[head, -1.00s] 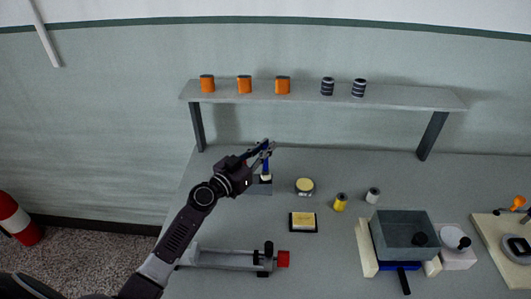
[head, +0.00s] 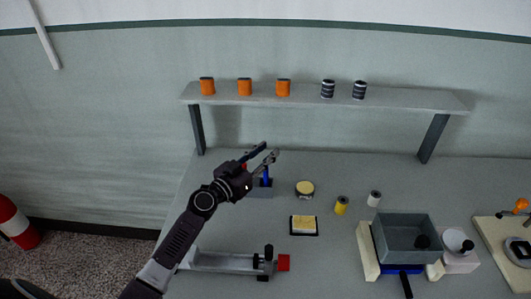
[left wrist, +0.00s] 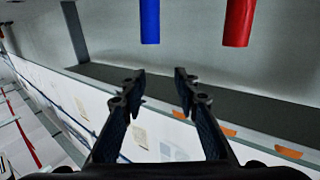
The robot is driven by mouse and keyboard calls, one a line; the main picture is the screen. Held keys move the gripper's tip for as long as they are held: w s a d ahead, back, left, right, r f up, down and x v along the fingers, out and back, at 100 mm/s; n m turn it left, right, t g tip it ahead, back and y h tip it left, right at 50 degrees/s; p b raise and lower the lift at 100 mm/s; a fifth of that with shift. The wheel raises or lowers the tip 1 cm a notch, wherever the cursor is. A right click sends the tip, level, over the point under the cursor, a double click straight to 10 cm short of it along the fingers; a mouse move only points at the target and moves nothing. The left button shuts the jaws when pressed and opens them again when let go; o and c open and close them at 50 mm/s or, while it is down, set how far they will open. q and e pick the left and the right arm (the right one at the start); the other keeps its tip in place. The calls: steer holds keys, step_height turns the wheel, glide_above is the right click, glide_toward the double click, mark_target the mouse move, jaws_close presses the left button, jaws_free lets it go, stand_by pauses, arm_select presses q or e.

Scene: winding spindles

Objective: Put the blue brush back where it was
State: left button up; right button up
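The blue brush (head: 267,175) stands upright in a grey holder (head: 262,191) on the table, its handle up and its lower end hidden in the holder. My left gripper (head: 270,150) is open and empty just above it, with the fingers spread. In the left wrist view, the blue handle (left wrist: 150,20) is ahead of and apart from the open fingers (left wrist: 159,74). A red handle (left wrist: 238,22) stands to the right of it there; in the head view it is mostly hidden behind my gripper. My right gripper is not in view.
A shelf (head: 420,100) with orange and dark striped spools runs behind. A round pale-topped pot (head: 305,189), a sponge-like block (head: 303,225), and yellow (head: 341,205) and white (head: 374,198) spools stand to the right. A grey box (head: 405,236) stands farther right.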

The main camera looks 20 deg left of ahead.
arm_select(q)
steer(key=shift+r+p, duration=0.35)
steer(key=shift+p, duration=0.2)
steer(key=b+v, duration=0.3)
steer(key=v, duration=0.9)
steer(key=shift+b, duration=0.35)
steer(key=shift+f, duration=0.1)
